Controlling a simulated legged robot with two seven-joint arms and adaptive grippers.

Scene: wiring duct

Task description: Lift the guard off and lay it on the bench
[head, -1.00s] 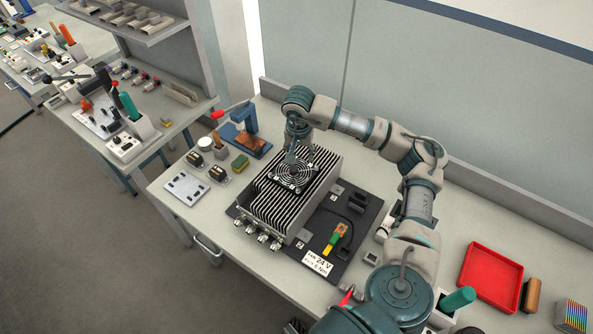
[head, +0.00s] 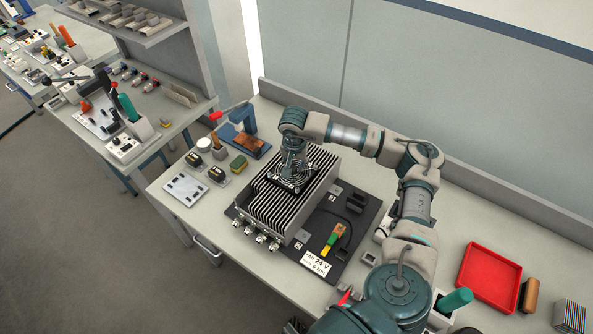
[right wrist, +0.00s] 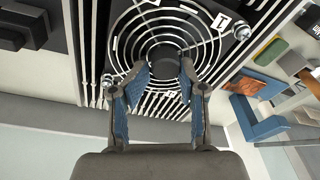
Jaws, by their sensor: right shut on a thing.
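The round wire guard (head: 304,177) is on top of the black square fan on the finned heatsink block (head: 272,205), in the middle of the bench. My right gripper (head: 291,166) comes down on it from above. In the right wrist view, the guard's rings (right wrist: 165,36) fill the upper middle. The blue-padded fingers of my right gripper (right wrist: 162,76) are shut on the guard near its centre. I cannot tell whether there is a gap between guard and fan. My left gripper is not in view.
The bench (head: 452,225) has free room right of the black base plate (head: 358,222). A red tray (head: 490,278) lies farther right. A blue stand (head: 242,130), small black parts and a grey plate (head: 186,188) lie left of the heatsink.

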